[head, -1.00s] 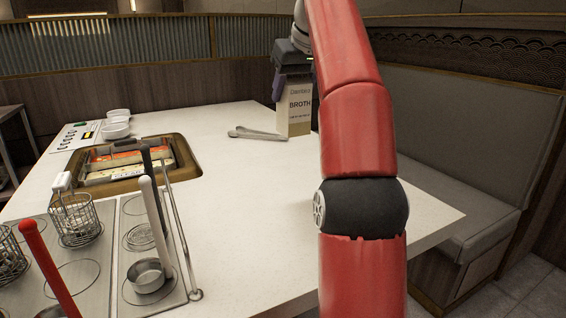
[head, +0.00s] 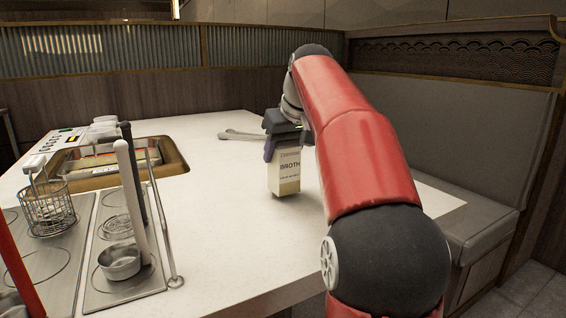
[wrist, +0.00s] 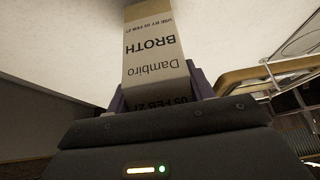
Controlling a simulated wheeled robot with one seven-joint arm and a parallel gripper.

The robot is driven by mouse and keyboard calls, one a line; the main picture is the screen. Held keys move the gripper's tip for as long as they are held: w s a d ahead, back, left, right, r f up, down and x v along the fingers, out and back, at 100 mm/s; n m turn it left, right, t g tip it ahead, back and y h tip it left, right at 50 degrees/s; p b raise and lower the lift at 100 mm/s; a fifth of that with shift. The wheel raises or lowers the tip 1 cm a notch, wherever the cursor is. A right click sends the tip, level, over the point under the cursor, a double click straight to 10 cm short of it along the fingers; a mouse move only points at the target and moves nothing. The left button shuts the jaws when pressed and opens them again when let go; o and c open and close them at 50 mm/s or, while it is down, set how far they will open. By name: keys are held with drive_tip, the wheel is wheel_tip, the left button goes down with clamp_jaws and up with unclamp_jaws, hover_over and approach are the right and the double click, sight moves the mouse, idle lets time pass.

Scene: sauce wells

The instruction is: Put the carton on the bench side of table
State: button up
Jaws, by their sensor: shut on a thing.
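The carton (head: 287,176) is a cream and tan box labelled BROTH. It stands upright over the white table (head: 232,220), near its middle; whether its base touches the top I cannot tell. My gripper (head: 284,146) is shut on the carton's upper part from above. In the wrist view the carton (wrist: 155,52) sits between the purple-grey fingers, its label upside down. The bench (head: 470,215) runs along the right side of the table, partly hidden by my red arm.
A hot-pot well (head: 178,166) is set in the table at left. Tongs (head: 240,135) lie at the back. A wire basket (head: 47,207), a ladle (head: 121,262) and other utensils stand front left.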

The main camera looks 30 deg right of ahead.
drive_tip(key=shift+f, duration=0.55)
drive_tip(key=o, duration=1.3)
drive_tip(key=shift+f, duration=0.2)
drive_tip(key=shift+o, duration=0.2)
drive_tip(key=shift+r, duration=0.25)
drive_tip(key=p+v, duration=0.3)
drive_tip(key=v, duration=0.9)
